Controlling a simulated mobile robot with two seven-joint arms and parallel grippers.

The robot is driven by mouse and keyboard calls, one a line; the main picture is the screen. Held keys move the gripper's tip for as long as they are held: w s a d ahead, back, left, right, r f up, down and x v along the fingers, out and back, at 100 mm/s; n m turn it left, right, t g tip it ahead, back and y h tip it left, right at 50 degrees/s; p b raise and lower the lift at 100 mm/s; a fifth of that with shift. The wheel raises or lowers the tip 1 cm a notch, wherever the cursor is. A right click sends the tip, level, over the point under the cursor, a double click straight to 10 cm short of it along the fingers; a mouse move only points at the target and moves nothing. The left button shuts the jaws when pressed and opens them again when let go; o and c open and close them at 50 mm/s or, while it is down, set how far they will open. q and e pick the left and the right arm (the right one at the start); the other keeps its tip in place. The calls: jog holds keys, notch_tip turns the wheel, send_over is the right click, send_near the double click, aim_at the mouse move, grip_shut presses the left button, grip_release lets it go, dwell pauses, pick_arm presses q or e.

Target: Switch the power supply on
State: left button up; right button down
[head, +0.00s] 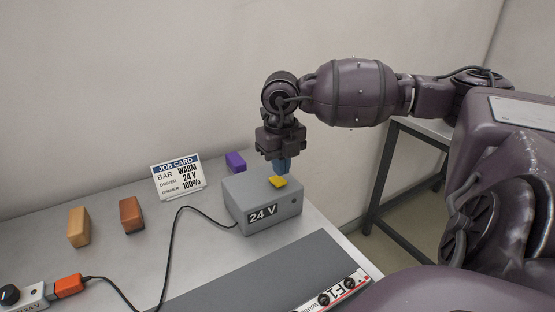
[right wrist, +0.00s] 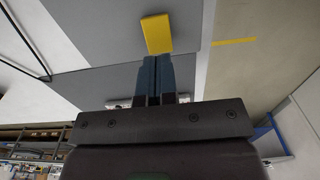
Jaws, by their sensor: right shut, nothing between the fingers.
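The power supply (head: 262,204) is a grey box marked 24 V on the metal bench. A yellow rocker switch (head: 278,182) sits on its top. The switch also shows in the right wrist view (right wrist: 157,33), just beyond the fingertips. My right gripper (head: 281,168) points down over the box, close to the switch. Its blue fingers are shut with nothing between them. I cannot tell whether the fingertips touch the switch. My left gripper is not in view.
A job card (head: 178,178) stands behind the box, near a purple block (head: 236,162). Orange (head: 79,227) and brown (head: 131,214) blocks stand left. A black cable (head: 170,235) runs from the box to an orange connector (head: 68,286). A grey mat (head: 265,275) lies in front.

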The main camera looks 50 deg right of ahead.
aim_at(278, 181)
dwell(0.4)
jog(key=shift+f, duration=0.2)
jog(key=shift+f, duration=0.15)
dwell(0.3)
jog(key=shift+f, duration=0.45)
dwell(0.3)
jog(key=shift+f+b, duration=0.35)
jog(key=shift+f, duration=0.05)
dwell(0.3)
jog(key=shift+f, duration=0.25)
jog(key=shift+r, duration=0.1)
dwell(0.3)
